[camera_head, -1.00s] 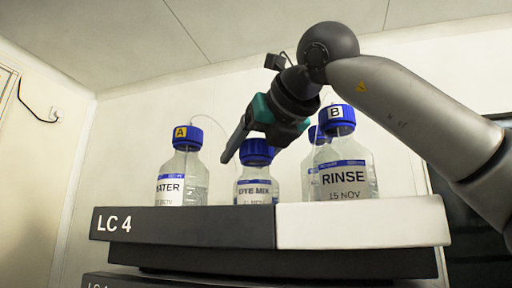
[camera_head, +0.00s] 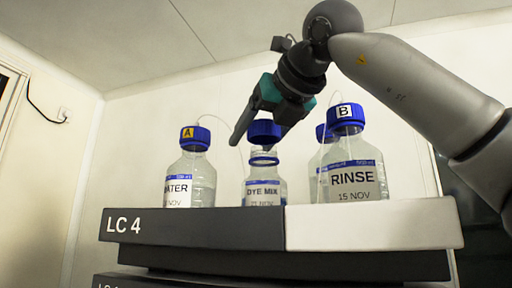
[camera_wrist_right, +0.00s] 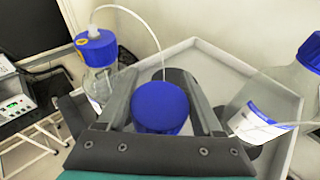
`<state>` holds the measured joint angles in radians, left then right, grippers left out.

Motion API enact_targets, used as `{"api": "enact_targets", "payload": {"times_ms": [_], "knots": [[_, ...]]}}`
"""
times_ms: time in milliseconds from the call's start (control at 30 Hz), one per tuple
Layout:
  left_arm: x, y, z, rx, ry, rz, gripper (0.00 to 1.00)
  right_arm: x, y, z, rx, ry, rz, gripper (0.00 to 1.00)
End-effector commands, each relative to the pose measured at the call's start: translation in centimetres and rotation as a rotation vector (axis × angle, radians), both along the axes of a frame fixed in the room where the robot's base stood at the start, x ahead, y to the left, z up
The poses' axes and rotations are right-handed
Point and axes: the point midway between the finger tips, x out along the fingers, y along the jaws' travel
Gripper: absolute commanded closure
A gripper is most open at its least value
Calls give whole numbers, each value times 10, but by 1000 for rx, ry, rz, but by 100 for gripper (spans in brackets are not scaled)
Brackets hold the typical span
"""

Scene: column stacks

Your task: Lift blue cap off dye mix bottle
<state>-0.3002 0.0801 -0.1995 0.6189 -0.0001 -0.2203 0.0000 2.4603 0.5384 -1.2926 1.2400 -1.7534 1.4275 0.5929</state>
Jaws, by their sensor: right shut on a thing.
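The dye mix bottle (camera_head: 264,188) is clear with a blue-banded white label and stands upright on the ledge between the other bottles. Its blue cap (camera_head: 264,131) is above the open neck, with a small gap between cap and bottle. My right gripper (camera_head: 262,137) reaches down from the upper right and is shut on the blue cap. In the right wrist view the cap (camera_wrist_right: 160,104) sits between the two fingers, seen from above, and hides the bottle under it. My left gripper is not in view.
The WATER bottle (camera_head: 190,172), cap marked A, stands left. The RINSE bottle (camera_head: 352,165), cap marked B, stands close on the right, partly hiding another blue-capped bottle (camera_head: 322,160). Thin tubes run from the caps. The LC 4 ledge (camera_head: 190,225) carries them.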

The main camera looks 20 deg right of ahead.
Motion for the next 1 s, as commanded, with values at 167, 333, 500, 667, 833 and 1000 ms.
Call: {"api": "enact_targets", "payload": {"times_ms": [167,333,500,667,833,1000], "knots": [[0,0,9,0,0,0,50,0,1,27,1,-1,1,84],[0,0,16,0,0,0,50,0,1,47,1,0,0,84],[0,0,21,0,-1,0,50,0,0,62,0,-1,0,84],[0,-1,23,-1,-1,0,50,0,0,68,-1,-1,0,84],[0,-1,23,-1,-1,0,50,0,0,69,-1,0,0,84],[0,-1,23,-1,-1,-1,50,0,0,69,-1,-1,0,84]]}}
